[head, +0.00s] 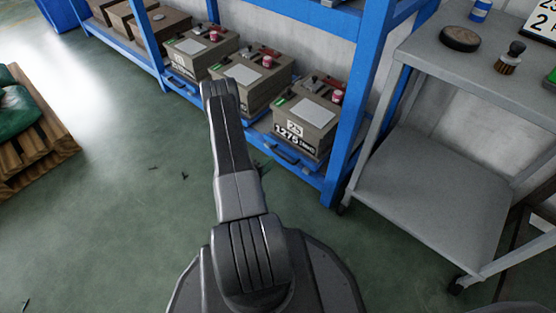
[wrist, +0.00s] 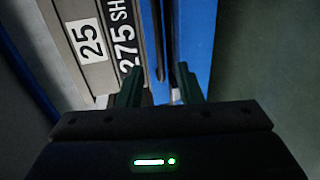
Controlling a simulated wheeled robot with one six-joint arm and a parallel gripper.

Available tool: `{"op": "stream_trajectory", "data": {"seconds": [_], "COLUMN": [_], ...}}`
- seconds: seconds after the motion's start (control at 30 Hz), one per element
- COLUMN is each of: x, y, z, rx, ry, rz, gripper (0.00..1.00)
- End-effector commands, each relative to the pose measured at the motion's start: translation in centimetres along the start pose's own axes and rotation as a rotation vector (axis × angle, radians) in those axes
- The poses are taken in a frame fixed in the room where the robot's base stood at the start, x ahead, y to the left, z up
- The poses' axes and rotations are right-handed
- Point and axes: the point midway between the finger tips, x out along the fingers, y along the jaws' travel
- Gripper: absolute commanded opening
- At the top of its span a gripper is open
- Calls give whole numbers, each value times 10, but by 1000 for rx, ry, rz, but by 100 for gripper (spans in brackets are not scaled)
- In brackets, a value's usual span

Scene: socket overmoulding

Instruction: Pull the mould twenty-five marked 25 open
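The mould marked 25 (head: 309,118) is a tan box with a white 25 label and a black plate reading 1275, on a blue pull-out tray low in the blue rack. A dark bar handle (head: 285,154) is on the tray's front. In the wrist view the mould's face (wrist: 97,67) shows at upper left beside the blue tray front (wrist: 198,45). My gripper (wrist: 158,90) is open, its two dark fingers apart. A dark bar, apparently the handle (wrist: 158,40), lies ahead between them; contact cannot be told. In the head view my arm hides the gripper.
Similar moulds (head: 248,80) stand along the same low shelf to the left. A blue rack post (head: 352,110) stands just right of the mould. A grey trolley (head: 435,195) is farther right. A wooden pallet (head: 35,145) lies at left.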

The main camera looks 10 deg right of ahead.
Motion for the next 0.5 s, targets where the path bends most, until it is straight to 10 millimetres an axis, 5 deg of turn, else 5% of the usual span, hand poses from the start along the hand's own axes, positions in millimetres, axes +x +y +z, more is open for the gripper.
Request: {"op": "stream_trajectory", "data": {"seconds": [0.3,0.5], "x": [50,62], "y": [-2,0], "z": [0,0], "rx": [3,0], "ry": [-3,-1], "rz": [2,0], "gripper": [32,32]}}
